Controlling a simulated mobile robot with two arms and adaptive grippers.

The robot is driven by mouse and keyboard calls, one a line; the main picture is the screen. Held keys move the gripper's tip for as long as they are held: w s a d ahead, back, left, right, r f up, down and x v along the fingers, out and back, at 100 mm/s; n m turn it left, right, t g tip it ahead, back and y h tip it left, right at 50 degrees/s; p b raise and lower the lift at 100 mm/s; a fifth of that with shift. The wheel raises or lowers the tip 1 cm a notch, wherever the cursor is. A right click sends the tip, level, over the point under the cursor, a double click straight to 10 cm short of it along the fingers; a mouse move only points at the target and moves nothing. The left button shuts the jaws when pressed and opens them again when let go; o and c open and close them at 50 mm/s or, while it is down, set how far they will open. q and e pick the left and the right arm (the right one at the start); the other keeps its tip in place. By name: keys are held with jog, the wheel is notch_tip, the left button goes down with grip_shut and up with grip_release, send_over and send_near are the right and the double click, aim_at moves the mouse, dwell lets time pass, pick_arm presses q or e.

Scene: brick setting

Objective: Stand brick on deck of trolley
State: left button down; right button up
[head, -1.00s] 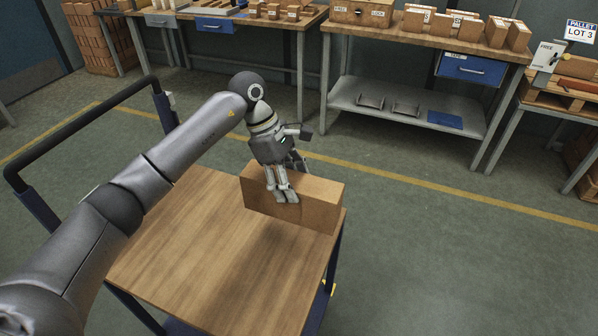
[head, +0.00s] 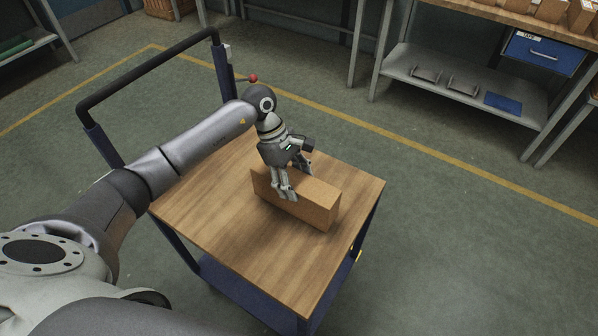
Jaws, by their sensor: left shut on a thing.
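The brick (head: 318,203) is a plain brown block in the head view, at the far-middle part of the trolley's wooden deck (head: 235,230). It is long side down, with a tall narrow side face showing. My left gripper (head: 296,184) comes down over the brick's left part, with its fingers on either side, shut on it. The near finger lies against the front face; the far finger is partly hidden. The brick's lower edge looks at or very close to the deck; I cannot tell whether it touches. My right gripper is not in view.
The trolley has a black push handle (head: 150,66) at the left and blue posts. A grey workbench shelf (head: 440,90) with a blue drawer (head: 543,52) stands at the back right. A yellow line (head: 440,155) crosses the floor. The deck around the brick is clear.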

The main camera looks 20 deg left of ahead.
pick_arm(q)
jog(key=shift+d+f, duration=0.1)
jog(key=shift+f, duration=0.65)
jog(key=shift+w+f, duration=0.1)
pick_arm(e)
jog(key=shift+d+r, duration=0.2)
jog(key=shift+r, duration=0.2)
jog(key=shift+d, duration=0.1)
pick_arm(q)
jog(key=shift+f, duration=0.1)
jog(key=c, duration=0.5)
grip_release()
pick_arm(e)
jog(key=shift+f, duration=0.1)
pick_arm(q)
jog(key=b+v, duration=0.1)
jog(key=v, duration=1.1)
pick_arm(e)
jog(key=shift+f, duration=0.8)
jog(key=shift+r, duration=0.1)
